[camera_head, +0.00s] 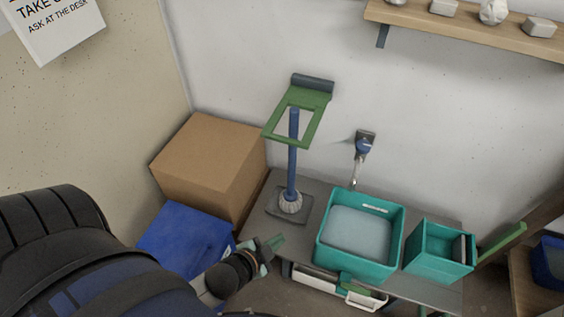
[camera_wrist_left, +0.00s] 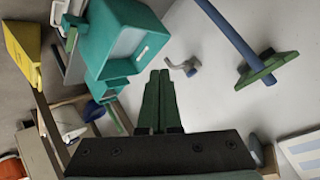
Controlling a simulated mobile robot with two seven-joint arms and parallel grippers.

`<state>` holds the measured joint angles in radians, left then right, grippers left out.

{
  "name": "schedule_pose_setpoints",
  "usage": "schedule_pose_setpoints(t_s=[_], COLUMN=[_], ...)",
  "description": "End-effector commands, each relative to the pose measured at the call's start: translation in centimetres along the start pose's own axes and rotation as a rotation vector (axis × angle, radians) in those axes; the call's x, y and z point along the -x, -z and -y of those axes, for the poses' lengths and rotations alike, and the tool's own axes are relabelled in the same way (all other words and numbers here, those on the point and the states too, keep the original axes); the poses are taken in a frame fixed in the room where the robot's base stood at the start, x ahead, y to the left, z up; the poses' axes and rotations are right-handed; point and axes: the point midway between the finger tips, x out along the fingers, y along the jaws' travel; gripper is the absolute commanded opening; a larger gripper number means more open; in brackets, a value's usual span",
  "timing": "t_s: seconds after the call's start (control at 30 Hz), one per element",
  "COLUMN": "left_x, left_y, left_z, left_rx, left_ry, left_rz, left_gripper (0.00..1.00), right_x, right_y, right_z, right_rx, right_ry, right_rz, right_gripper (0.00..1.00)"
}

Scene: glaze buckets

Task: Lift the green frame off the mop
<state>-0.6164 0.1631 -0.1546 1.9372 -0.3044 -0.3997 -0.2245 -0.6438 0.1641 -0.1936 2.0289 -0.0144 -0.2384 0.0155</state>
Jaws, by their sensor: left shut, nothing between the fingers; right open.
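The green frame (camera_head: 313,125) is a flat open rectangle beside a dark block on the wall. The mop (camera_head: 292,165) stands upright below it, with a blue pole and a whitish head on a dark base. The pole's top shows inside the frame's opening. In the left wrist view the frame (camera_wrist_left: 267,69) surrounds the blue pole (camera_wrist_left: 230,35) near its end. My left gripper (camera_head: 275,242) is shut and empty, low and left of the mop base, apart from both. Its closed fingers (camera_wrist_left: 160,95) show in the wrist view. My right gripper is not in view.
A teal tub (camera_head: 318,248) and a smaller teal bin (camera_head: 410,255) stand right of the mop on a grey bench (camera_head: 262,205). A cardboard box (camera_head: 205,160) and blue box (camera_head: 180,240) are at left. A wall fixture (camera_head: 363,147) and wooden shelf (camera_head: 460,28) are at right.

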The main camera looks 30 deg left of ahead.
Motion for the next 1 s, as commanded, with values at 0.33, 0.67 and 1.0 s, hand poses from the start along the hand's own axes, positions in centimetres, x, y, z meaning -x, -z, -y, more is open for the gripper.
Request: schedule_pose_setpoints(t_s=[0.33, 0.67, 1.0], left_x=[-8.6, -11.0, -10.5], left_y=[-4.0, -3.6, -2.3], left_z=[6.6, 11.4, 12.9], left_rx=[-1.058, -1.909, -2.219], left_ry=[0.423, 0.808, 0.948], left_rz=[0.089, 0.45, 0.697], left_gripper=[0.0, 0.0, 0.0], right_x=[-2.0, 3.3, 7.0], right_y=[5.7, 8.8, 9.5], right_z=[0.8, 3.3, 4.6], right_rx=[0.149, 0.269, 0.314], right_ry=[0.028, 0.073, 0.097], right_rz=[-0.573, -1.064, -1.259], right_gripper=[0.5, 0.5, 0.5])
